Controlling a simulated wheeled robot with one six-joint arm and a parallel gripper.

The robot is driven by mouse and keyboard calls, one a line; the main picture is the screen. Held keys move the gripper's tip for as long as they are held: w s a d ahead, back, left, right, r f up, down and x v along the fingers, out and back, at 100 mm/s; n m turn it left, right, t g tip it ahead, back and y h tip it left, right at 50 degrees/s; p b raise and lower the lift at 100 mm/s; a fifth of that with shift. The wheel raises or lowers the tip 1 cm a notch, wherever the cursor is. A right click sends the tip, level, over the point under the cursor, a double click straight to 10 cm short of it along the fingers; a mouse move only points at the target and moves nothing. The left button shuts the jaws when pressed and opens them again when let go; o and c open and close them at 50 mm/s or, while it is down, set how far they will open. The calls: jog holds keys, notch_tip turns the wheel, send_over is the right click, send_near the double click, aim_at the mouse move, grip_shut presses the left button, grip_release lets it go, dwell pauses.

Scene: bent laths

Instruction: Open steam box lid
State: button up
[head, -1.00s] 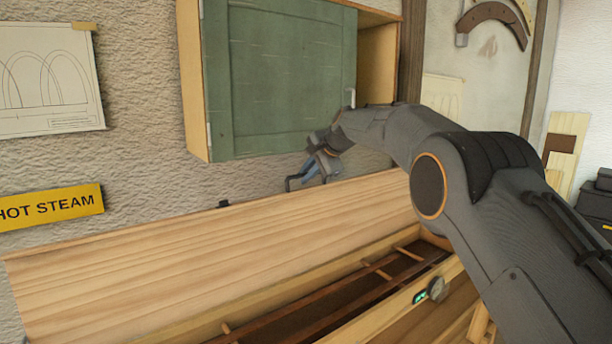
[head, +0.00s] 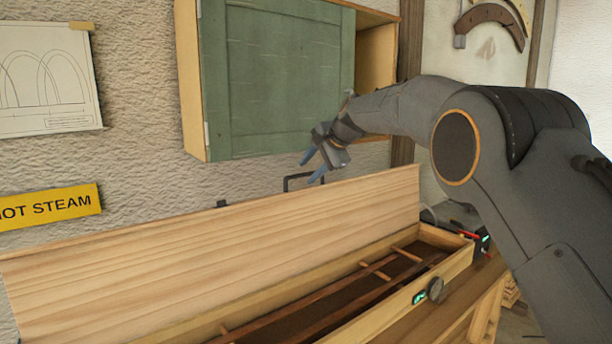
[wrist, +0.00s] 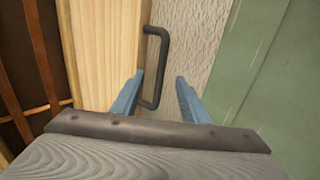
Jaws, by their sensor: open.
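The steam box lid (head: 210,255) is a long pale wooden board standing raised at the back of the box, tilted toward the wall. The steam box (head: 345,310) lies open below it, with dark slats and crosspieces inside. The lid's dark handle (head: 288,183) shows behind its top edge, and in the wrist view the handle (wrist: 163,60) is a dark bar on the lid's far side. My gripper (head: 311,168) is open with blue fingers, just above the lid's top edge by the handle. In the wrist view the handle's lower end is near the left finger, not gripped.
A green cabinet door (head: 275,80) hangs on the wall close above and behind my gripper. A yellow hot steam sign (head: 48,207) is on the wall at left. A dark device (head: 455,217) with a red part sits beyond the box's right end.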

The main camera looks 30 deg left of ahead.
jog(key=shift+b+v, duration=0.3)
jog(key=shift+v, duration=2.3)
jog(key=s+d+r+b, duration=0.1)
jog(key=s+d+b, duration=0.1)
jog(key=d, duration=0.4)
jog(key=s+d+r+b, duration=0.1)
jog(key=s+d+b, duration=0.2)
jog(key=d+b, duration=0.2)
jog(key=shift+s+d, duration=0.2)
jog(key=shift+d, duration=0.8)
